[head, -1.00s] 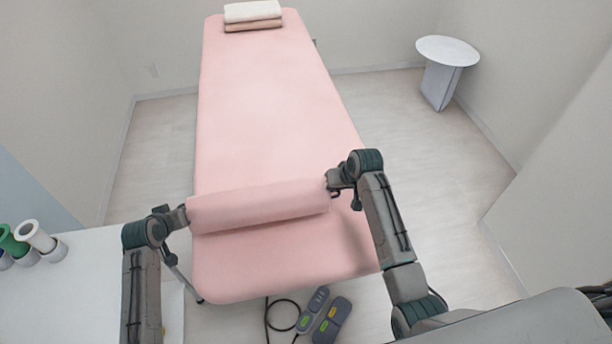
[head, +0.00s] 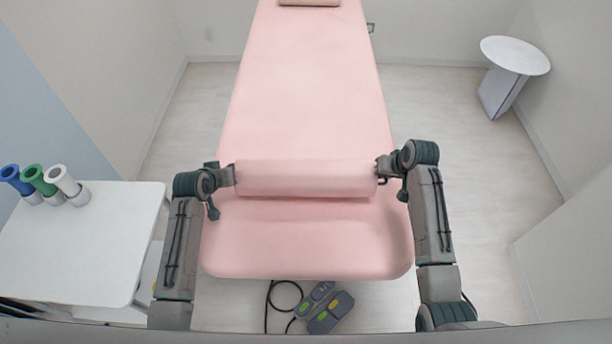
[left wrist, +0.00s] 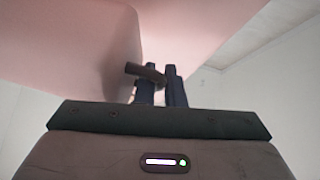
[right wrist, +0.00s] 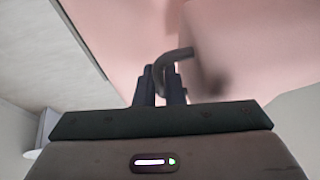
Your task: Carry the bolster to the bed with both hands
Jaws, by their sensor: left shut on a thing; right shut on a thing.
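The pink bolster (head: 306,178) lies level across the near part of the pink bed (head: 310,240) in the head view. I cannot tell whether it touches the bed top or hangs just above it. My left gripper (head: 229,177) is at its left end and my right gripper (head: 384,168) at its right end. In the left wrist view the left fingers (left wrist: 160,82) are closed on a dark handle at the bolster's end (left wrist: 80,65). In the right wrist view the right fingers (right wrist: 165,82) are closed on a similar bent handle beside the bolster (right wrist: 215,60).
A white cart (head: 80,245) with blue, green and white rolls (head: 60,180) stands at the left. A round side table (head: 515,55) is at the back right. A folded towel (head: 309,3) lies at the bed's far end. Pedals with a cable (head: 325,308) are on the floor before the bed.

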